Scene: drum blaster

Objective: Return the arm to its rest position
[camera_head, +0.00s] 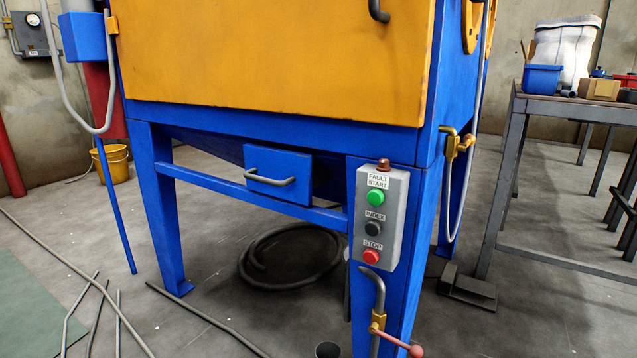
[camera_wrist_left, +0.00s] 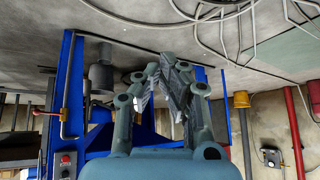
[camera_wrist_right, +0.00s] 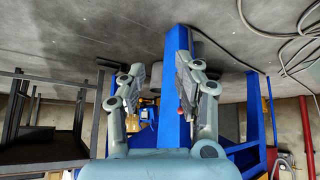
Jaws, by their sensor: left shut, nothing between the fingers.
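Neither arm shows in the head view. In the left wrist view my left gripper (camera_wrist_left: 164,76) is shut with its fingers together and nothing between them. In the right wrist view my right gripper (camera_wrist_right: 160,74) is open and empty, its two fingers well apart. The blue blaster cabinet (camera_head: 162,205) with its orange door (camera_head: 270,55) stands ahead in the head view. Its blue frame also appears behind the fingers in both wrist views, which look upside down. I cannot tell the exact gap between either gripper and the frame.
A grey control box (camera_head: 383,220) with green, black and red buttons is on the front right leg. A pink-knobbed lever (camera_head: 400,344) sticks out below it. A coiled hose (camera_head: 290,283) and loose rods (camera_head: 115,310) lie on the floor. A metal table (camera_head: 570,108) stands right.

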